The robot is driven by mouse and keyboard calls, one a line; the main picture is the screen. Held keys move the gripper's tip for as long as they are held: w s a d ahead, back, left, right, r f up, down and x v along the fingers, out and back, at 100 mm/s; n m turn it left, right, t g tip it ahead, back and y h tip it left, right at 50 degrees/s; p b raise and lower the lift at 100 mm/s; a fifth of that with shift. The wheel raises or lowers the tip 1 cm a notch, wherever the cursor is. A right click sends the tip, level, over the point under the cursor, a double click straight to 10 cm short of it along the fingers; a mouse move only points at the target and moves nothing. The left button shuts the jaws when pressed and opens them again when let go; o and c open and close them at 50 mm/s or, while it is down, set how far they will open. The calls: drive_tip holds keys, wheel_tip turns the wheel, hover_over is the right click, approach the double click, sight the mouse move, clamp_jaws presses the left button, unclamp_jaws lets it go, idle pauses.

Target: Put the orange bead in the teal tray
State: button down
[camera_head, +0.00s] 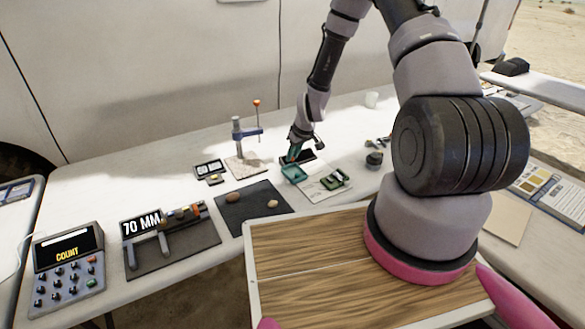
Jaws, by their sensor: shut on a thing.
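My gripper (293,157) reaches down from the back right and points down just above the tray's back edge. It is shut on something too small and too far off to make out. I cannot pick out the orange bead with certainty. An orange ball tops the small stand (238,138) behind, and an orange piece shows on the measuring device (165,232).
A dark mat (239,215) with two small brownish pieces lies in front of the tray. A green tray (336,180) is close on its right and a dark flat box (305,156) just behind. A keypad counter (68,268) stands at the left. A white wall rises behind.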

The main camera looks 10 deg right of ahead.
sight(291, 171)
drive_tip(key=shift+f, duration=2.5)
drive_tip(key=c, duration=1)
unclamp_jaws()
drive_tip(key=shift+f, duration=0.15)
drive_tip(key=v, duration=1.2)
drive_tip(key=shift+r, duration=0.3)
